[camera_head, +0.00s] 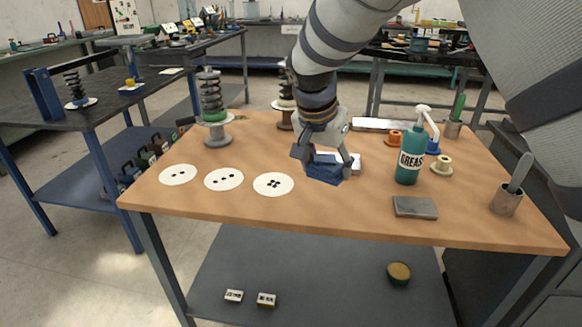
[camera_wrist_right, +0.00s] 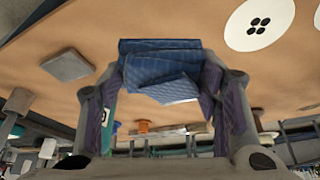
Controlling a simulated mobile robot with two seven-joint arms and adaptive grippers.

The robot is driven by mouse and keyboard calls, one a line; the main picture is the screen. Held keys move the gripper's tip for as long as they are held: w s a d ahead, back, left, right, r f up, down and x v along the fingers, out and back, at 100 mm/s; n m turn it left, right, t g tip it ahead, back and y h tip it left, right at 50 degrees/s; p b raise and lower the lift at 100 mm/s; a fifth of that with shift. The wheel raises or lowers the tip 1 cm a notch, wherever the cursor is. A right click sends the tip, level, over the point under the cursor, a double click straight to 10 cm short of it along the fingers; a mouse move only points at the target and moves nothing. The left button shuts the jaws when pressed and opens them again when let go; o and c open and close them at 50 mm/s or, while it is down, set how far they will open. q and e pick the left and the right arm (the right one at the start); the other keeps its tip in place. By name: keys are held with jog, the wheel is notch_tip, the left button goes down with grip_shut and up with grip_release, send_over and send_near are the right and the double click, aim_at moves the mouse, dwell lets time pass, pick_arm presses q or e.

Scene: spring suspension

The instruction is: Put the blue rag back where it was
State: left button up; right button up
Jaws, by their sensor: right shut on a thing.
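The blue rag (camera_head: 326,168) is a folded, dark blue cloth near the middle of the wooden table. My right gripper (camera_head: 327,160) comes down from above and is shut on it. In the right wrist view the rag (camera_wrist_right: 165,70) sits between the two fingers (camera_wrist_right: 165,88), with its folded layers showing. I cannot tell whether the rag touches the table top (camera_head: 400,222). A white item (camera_head: 354,160) shows just behind the rag and is partly hidden. My left gripper is not in view.
Three white discs with black dots (camera_head: 273,184) lie left of the rag. A green grease bottle (camera_head: 409,160) and a grey flat block (camera_head: 415,207) are to its right. A metal cup (camera_head: 507,200) stands near the right edge. A spring assembly (camera_head: 213,105) stands at the back left.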

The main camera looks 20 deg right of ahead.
aim_at(336, 166)
jog(key=d+f, duration=0.2)
jog(key=f, duration=0.1)
jog(key=d+f, duration=0.1)
jog(key=f, duration=0.1)
jog(key=shift+w+d, duration=0.35)
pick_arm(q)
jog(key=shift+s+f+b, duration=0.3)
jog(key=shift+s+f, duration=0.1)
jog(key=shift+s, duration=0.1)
pick_arm(e)
jog(key=shift+d+f, duration=0.1)
jog(key=shift+f, duration=1.55)
jog(key=shift+f, duration=0.1)
jog(key=o, duration=1.1)
jog(key=p+v, duration=0.1)
jog(key=v, duration=1.1)
jog(key=shift+d+r, duration=0.1)
jog(key=shift+r, duration=0.1)
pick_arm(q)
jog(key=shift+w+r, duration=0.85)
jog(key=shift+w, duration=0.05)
pick_arm(e)
jog(key=shift+f, duration=0.1)
